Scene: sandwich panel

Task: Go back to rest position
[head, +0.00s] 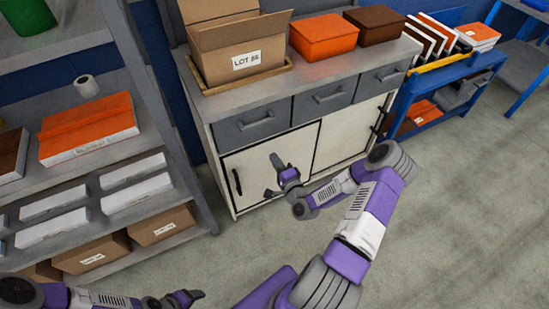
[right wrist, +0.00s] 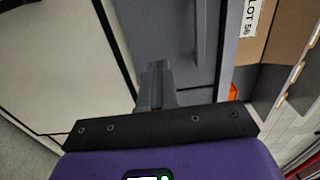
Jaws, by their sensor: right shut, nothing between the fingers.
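My right gripper (head: 277,167) is in front of the pale lower doors of the sideboard (head: 262,165) in the head view. It is shut with nothing in it. In the right wrist view its dark fingers (right wrist: 156,88) are together, with the sideboard's front and a drawer handle beyond. My right arm reaches up from the bottom of the head view, bent at the elbow. My left gripper (head: 184,298) shows at the bottom edge of the head view, low by the shelf rack; whether it is open is unclear.
A carton marked LOT (head: 235,50) stands on a wooden tray atop the sideboard, beside an orange box (head: 323,37) and a brown box (head: 374,24). A grey shelf rack (head: 190,180) is at left, a blue trolley (head: 415,85) at right. The floor (head: 470,200) at right is clear.

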